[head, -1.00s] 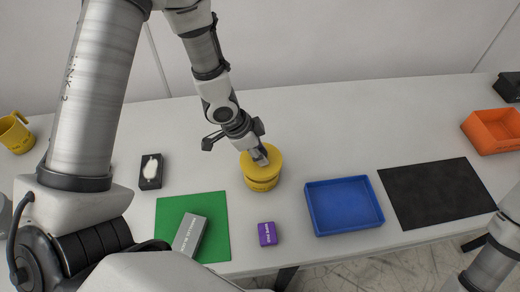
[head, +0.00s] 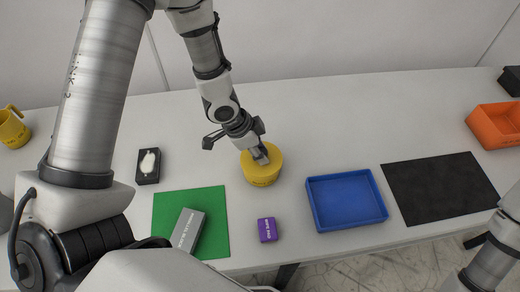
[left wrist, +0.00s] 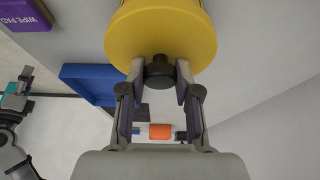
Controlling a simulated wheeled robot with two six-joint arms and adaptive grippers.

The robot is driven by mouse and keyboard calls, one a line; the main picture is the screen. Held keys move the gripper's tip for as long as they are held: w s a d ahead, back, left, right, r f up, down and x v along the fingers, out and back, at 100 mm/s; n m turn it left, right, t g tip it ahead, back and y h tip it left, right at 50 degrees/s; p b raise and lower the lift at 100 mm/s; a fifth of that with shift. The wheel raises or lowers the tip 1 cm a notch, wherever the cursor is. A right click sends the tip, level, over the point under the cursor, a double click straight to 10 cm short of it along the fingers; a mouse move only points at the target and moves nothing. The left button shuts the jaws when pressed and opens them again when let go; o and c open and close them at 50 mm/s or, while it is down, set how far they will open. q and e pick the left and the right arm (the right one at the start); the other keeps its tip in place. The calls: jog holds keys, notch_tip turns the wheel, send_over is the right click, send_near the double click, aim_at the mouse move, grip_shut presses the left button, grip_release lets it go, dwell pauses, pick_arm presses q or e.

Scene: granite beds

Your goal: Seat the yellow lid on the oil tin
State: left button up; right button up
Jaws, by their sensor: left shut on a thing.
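The yellow lid (head: 273,158) is over the yellow oil tin (head: 263,180), and the two look like one yellow cylinder with no clear gap. Whether the lid is fully seated I cannot tell. My left gripper (head: 262,158) comes down from above and is shut on the lid's dark knob. In the left wrist view the yellow lid (left wrist: 160,30) fills the top, and the knob (left wrist: 159,72) sits between the two fingers of the left gripper (left wrist: 159,75). Most of the tin is hidden there. My right arm shows at the lower right of the head view; its gripper is out of frame.
A blue tray (head: 346,226) and a black mat (head: 438,188) lie to the right, with an orange bin (head: 495,125) beyond. A purple box (head: 267,230) is in front. A green mat (head: 215,235) with a grey box (head: 188,230) lies front left. A black block (head: 149,167) and a yellow mug (head: 13,130) are left.

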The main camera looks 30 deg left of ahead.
aim_at(249, 160)
pick_arm(q)
jog(key=shift+f+b, duration=0.4)
jog(key=shift+f, duration=0.2)
dwell(0.3)
jog(key=o, duration=1.1)
jog(key=v, duration=0.7)
jog(key=shift+a+r, duration=0.1)
jog(key=shift+r, duration=0.15)
